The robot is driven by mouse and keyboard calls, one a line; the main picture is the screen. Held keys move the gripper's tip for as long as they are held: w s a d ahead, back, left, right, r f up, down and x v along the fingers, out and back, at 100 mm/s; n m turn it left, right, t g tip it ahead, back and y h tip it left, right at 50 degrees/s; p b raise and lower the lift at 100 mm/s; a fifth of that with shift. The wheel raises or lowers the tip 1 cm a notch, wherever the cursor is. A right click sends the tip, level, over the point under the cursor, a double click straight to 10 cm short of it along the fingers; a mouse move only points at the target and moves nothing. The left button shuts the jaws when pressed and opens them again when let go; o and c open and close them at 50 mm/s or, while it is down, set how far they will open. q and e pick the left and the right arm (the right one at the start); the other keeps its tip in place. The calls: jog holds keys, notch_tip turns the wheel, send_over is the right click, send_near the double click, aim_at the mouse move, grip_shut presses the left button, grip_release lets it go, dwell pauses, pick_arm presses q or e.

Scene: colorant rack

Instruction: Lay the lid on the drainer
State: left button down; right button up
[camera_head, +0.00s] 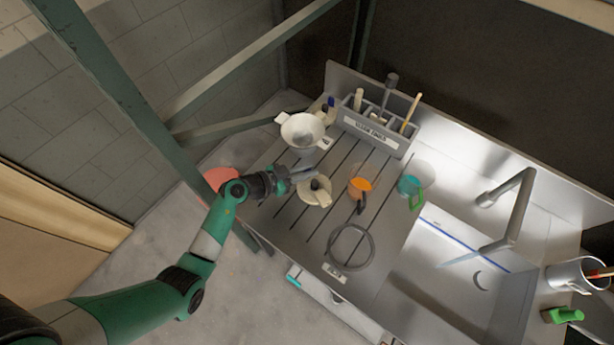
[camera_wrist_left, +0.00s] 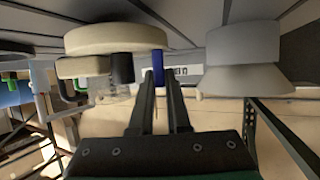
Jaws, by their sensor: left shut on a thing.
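My left gripper (camera_head: 314,173) is over the grooved drainer (camera_head: 290,215), shut with a narrow gap between its fingers. The cream round lid (camera_head: 312,198) with a black knob is right at its fingertips. In the left wrist view the lid (camera_wrist_left: 100,38) is beside the fingers (camera_wrist_left: 160,85). A blue upright piece (camera_wrist_left: 158,70) shows between the tips at the lid's rim, and the fingers seem to grip it. Whether the lid touches the drainer or hangs just above it, I cannot tell. My right gripper is not in view.
A white funnel-like bowl (camera_head: 292,127) stands close behind the gripper. An orange cup (camera_head: 361,185) and a teal cup (camera_head: 409,185) stand to the right. A dark ring (camera_head: 371,253) lies on the front of the drainer. A labelled rack (camera_head: 397,148) stands at the back; the sink is right.

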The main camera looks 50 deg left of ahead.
pick_arm(q)
jog(key=shift+f, duration=0.7)
jog(key=shift+r, duration=0.2)
jog(key=c, duration=1.3)
grip_release()
jog(key=shift+f, duration=0.15)
jog(key=shift+c, duration=0.2)
jog(key=o, duration=0.5)
jog(key=shift+c, duration=0.2)
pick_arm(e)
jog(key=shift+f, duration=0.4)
